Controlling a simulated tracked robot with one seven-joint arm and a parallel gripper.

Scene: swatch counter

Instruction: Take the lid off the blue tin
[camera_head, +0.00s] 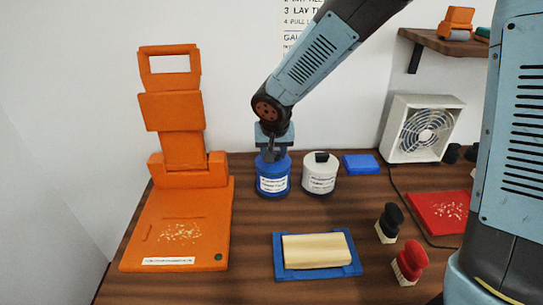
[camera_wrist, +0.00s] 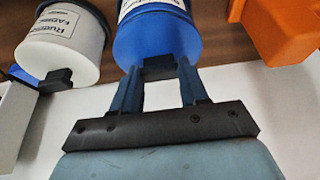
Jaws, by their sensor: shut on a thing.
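The blue tin (camera_head: 273,186) stands upright on the wooden counter and bears a white label. Its blue lid (camera_head: 263,160) sits on top, and I see no clear gap between lid and tin. My gripper (camera_head: 271,155) comes down from above and is shut on the lid's dark knob. In the wrist view, the fingers of my gripper (camera_wrist: 160,78) flank the dark knob (camera_wrist: 159,66), and the blue tin (camera_wrist: 155,38) is just beyond it. The lid's rim is partly hidden by my fingers in the head view.
A white tin (camera_head: 320,176) with a dark knob stands close to the right. A blue block (camera_head: 361,164) and a white fan (camera_head: 421,130) are behind. An orange stand (camera_head: 183,213) is left. A blue tray (camera_head: 350,270) bears a pale block in front. Bare counter lies between.

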